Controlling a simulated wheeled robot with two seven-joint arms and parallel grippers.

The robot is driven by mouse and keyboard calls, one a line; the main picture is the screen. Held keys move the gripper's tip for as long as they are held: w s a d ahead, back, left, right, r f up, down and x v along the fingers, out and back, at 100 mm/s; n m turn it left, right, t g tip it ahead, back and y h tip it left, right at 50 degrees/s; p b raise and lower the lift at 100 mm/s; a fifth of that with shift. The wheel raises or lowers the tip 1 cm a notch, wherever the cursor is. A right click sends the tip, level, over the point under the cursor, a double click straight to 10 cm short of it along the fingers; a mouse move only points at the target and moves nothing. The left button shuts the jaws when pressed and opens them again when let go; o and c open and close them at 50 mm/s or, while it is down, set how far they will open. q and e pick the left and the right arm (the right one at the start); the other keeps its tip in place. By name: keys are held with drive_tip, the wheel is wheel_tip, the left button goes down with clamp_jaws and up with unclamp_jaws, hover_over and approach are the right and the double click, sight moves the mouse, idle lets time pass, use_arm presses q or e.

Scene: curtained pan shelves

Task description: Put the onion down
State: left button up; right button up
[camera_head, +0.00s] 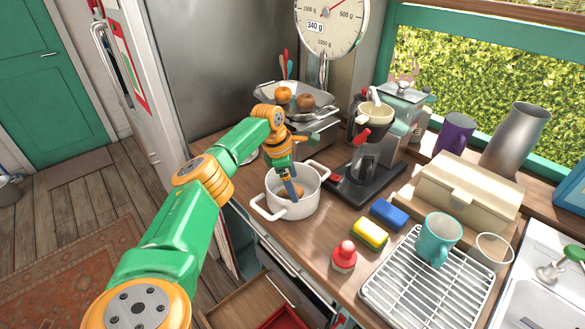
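My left gripper (291,192) reaches down into a white two-handled pot (291,209) on the wooden counter. A small brown, rounded thing that looks like the onion (299,190) shows inside the pot, right at the fingertips. The fingers and the pot rim hide part of it. I cannot tell whether the fingers hold it or only stand beside it. My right gripper is out of view.
Behind the pot, a scale pan (318,108) holds an orange fruit (283,95) and a brown round item (305,101). A coffee maker (366,160) stands right of the pot. Sponges (370,233), a red-topped shaker (344,256) and a dish rack (420,290) crowd the front right.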

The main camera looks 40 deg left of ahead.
use_arm(q)
drive_tip(key=shift+r, duration=0.15)
drive_tip(key=shift+r, duration=0.35)
drive_tip(key=b+v, duration=0.2)
drive_tip(key=v, duration=1)
drive_tip(key=shift+r, duration=0.15)
drive_tip(key=shift+s+a, duration=0.1)
